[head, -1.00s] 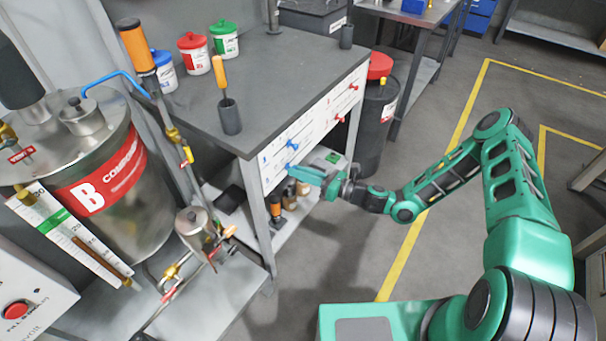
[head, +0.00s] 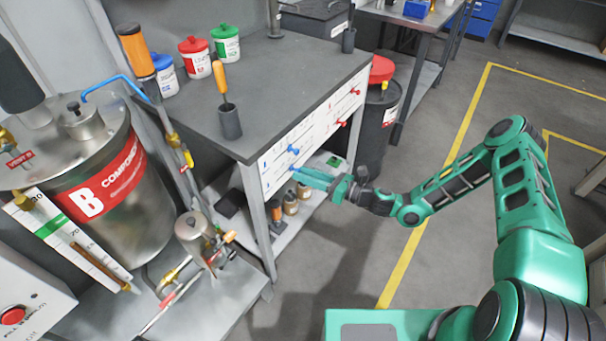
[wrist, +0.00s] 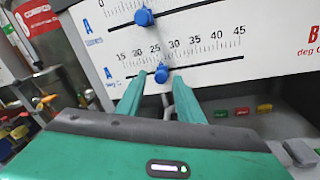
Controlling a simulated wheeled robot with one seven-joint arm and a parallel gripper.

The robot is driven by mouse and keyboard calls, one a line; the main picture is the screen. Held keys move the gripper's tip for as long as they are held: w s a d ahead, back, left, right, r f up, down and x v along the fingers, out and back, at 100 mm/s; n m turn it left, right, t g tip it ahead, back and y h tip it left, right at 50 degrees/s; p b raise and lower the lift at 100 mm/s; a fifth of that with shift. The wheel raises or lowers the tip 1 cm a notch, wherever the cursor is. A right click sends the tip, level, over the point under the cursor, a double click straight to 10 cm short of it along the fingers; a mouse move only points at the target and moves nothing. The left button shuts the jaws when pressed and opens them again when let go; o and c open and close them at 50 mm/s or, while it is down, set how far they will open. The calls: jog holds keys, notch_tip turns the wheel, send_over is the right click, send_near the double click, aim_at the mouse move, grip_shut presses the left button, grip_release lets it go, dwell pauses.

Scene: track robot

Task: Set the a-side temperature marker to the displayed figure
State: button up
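In the wrist view, the lower A scale (wrist: 205,64) on the white panel is marked deg C and numbered 15 to 45. Its blue marker knob (wrist: 161,75) sits near the 25 figure; the exact reading is unclear. My gripper (wrist: 161,79) is open, with one green fingertip on each side of the knob and small gaps visible. Contact cannot be told. A second blue marker (wrist: 144,17) sits on the A scale above. In the head view, my gripper (head: 303,177) is at the panel's lower left (head: 273,187). No displayed figure is readable.
Two red markers (head: 342,123) (head: 354,91) sit farther right on the panel. The grey bench top (head: 265,80) above carries lidded tubs and an orange-handled tool in a cup (head: 229,122). A lower shelf (head: 262,246) holds small bottles.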

jog(key=v, duration=1)
